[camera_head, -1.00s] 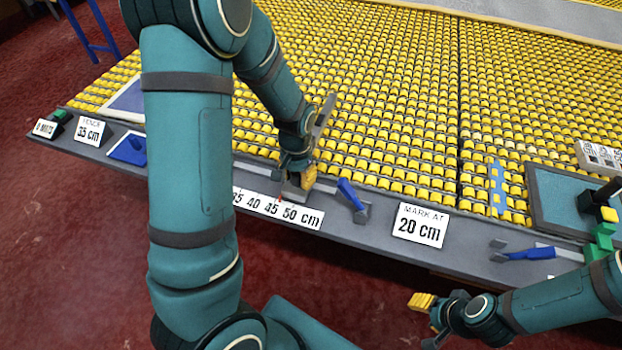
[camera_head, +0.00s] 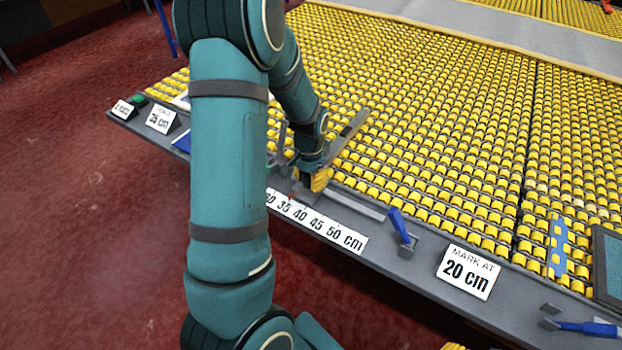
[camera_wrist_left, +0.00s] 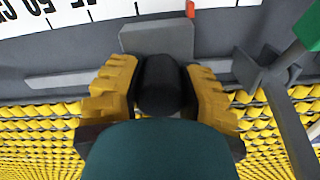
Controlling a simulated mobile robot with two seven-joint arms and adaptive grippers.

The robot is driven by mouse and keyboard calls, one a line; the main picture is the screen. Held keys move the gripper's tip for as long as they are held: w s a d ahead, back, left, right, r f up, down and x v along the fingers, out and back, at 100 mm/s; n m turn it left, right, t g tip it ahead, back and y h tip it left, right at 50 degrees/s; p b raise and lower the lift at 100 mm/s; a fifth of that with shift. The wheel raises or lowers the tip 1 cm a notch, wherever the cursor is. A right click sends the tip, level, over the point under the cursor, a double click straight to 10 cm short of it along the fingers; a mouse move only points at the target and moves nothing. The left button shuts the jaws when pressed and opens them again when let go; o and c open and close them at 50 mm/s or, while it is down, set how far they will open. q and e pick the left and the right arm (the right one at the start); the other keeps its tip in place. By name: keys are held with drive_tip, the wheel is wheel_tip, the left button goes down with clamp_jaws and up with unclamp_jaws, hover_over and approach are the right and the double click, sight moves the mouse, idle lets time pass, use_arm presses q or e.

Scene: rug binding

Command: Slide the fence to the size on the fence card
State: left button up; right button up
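The fence card (camera_head: 161,119) at the left end of the table's front edge reads 35 cm. The fence (camera_head: 348,132) is a grey bar reaching over the yellow rollers, on a slide along the front rail. Its red pointer (camera_head: 290,197) is close to the 35 mark of the white scale (camera_head: 318,227); the exact reading is too small to tell. My left gripper (camera_head: 314,181) is shut on the fence's black knob (camera_wrist_left: 160,84), one yellow fingertip on each side. The red pointer (camera_wrist_left: 190,9) also shows in the wrist view. A yellow part of my right gripper (camera_head: 453,346) shows at the bottom edge.
A blue-handled lever (camera_head: 400,226) stands right of the scale, with a MARK AT 20 cm card (camera_head: 468,271) beyond it. Another blue lever (camera_head: 588,328) is at the lower right. The rail between the fence slide and the first lever is clear.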

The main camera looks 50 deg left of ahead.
use_arm(q)
drive_tip(key=o, duration=0.4)
drive_tip(key=shift+s, duration=0.1)
drive_tip(key=shift+o, duration=0.2)
drive_tip(key=shift+r, duration=0.35)
wheel_tip(320, 180, up, 11)
drive_tip(key=shift+r, duration=0.15)
